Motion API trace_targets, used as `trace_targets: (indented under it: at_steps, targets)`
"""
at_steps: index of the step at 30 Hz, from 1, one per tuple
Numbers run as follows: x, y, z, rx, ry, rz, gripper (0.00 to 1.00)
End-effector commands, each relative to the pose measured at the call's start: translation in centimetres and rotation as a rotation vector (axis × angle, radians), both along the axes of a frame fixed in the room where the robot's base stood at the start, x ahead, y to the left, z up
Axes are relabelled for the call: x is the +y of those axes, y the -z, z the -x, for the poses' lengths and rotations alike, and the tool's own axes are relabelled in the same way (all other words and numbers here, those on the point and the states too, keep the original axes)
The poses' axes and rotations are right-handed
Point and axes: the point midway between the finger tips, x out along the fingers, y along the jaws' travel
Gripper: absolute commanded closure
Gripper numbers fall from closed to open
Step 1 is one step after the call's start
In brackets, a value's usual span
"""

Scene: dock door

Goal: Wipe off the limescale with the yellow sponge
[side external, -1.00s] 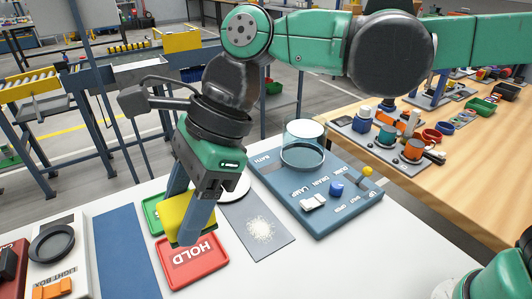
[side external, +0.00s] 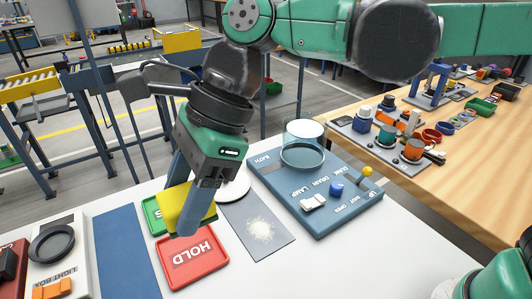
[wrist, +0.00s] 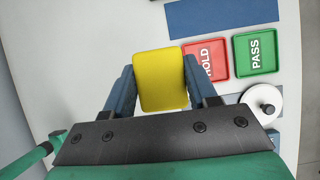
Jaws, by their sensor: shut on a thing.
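My gripper (side external: 187,208) is shut on the yellow sponge (side external: 188,207), which sits between its two blue fingers. In the wrist view the sponge (wrist: 160,80) fills the space between the fingers. In the side view the sponge is above the area of the red HOLD tray and the green tray; I cannot tell its exact height. The limescale (side external: 260,229) is a white speckled patch on a dark grey plate (side external: 240,212), to the right of my gripper. The patch does not show in the wrist view.
The red HOLD tray (side external: 193,262) and green PASS tray (wrist: 255,52) lie close by. A white disc with a knob (wrist: 262,102) stands beside them. The blue bath panel (side external: 340,215), with a glass vessel (side external: 303,146), is right of the plate. A blue mat (side external: 124,255) lies left.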

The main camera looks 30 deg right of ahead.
Motion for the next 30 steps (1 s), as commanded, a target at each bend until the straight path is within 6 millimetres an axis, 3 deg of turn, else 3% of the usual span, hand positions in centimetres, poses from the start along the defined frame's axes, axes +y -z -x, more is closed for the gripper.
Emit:
trace_targets:
  at_steps: [5,9,15,20,30]
  targets:
    - [-2.9,3.4,-2.1,0.001,0.195,0.01,0.91]
    - [-6.7,6.9,-3.5,0.002,0.423,0.013,0.91]
    - [-11.1,10.3,-3.9,-0.001,0.672,0.004,0.91]
    - [-12.6,11.4,-3.7,-0.002,0.757,0.0,0.91]
    - [-12.7,13.5,-3.8,-0.001,0.764,-0.001,0.91]
